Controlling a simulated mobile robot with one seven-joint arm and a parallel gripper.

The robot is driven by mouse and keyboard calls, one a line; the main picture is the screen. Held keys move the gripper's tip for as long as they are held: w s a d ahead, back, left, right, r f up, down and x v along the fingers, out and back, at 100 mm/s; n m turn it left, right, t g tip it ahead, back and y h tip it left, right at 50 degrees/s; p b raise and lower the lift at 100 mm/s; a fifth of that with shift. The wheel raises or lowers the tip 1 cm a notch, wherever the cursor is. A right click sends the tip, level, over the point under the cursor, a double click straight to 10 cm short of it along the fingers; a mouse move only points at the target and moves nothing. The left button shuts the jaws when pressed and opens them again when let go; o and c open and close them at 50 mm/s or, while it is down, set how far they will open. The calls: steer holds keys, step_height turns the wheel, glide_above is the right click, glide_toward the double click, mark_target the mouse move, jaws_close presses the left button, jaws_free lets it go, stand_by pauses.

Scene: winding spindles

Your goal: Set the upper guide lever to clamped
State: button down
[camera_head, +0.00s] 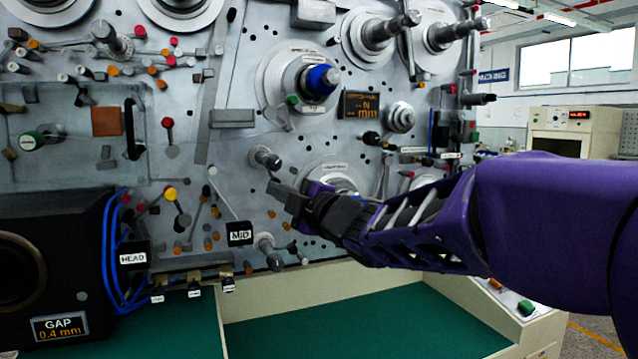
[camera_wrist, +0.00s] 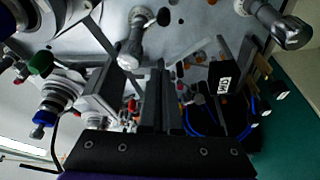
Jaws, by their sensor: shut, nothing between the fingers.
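No label in view names the upper guide lever, so I cannot tell which lever it is. Candidates on the panel are a lever with a red knob (camera_head: 167,122), one with a yellow knob (camera_head: 170,193) and one with a green knob (camera_head: 292,100). The green knob also shows at the left of the wrist view (camera_wrist: 40,63). My gripper (camera_head: 276,191) is shut and empty in front of the panel, below a short grey spindle (camera_head: 266,158) and right of the MID sign (camera_head: 239,234). In the wrist view its fingers (camera_wrist: 162,90) lie close together, apart from the levers.
A blue-collared spindle (camera_head: 318,80) stands out above my gripper, and another spindle (camera_head: 266,245) below it. A black box (camera_head: 60,270) with blue cables fills the lower left. The green bench top (camera_head: 370,320) is clear.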

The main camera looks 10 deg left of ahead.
steer(key=x, duration=1)
steer(key=shift+w+d+f+p, duration=0.25)
steer(key=shift+w+d, duration=0.25)
steer(key=shift+d, duration=0.35)
steer(key=shift+w+d+f+p, duration=0.25)
steer(key=shift+w+d, duration=0.25)
steer(key=shift+d, duration=0.35)
steer(key=shift+w+d+r+n+p, duration=0.15)
steer(key=shift+d+n+p, duration=0.1)
steer(key=shift+n+p, duration=0.4)
steer(key=d+n+h+p, duration=0.1)
steer(key=n+p, duration=0.1)
steer(key=w+r+n+g+h+p, duration=0.1)
steer(key=n+p, duration=0.1)
steer(key=n, duration=0.1)
steer(key=d+r+n+h+p, duration=0.1)
steer(key=n+p, duration=0.1)
steer(key=n, duration=0.1)
steer(key=shift+w+d+r+n+g+p, duration=0.1)
steer(key=shift+w+d+n+g+p, duration=0.15)
steer(key=shift+w+d+g+p, duration=0.1)
steer(key=shift+r, duration=0.1)
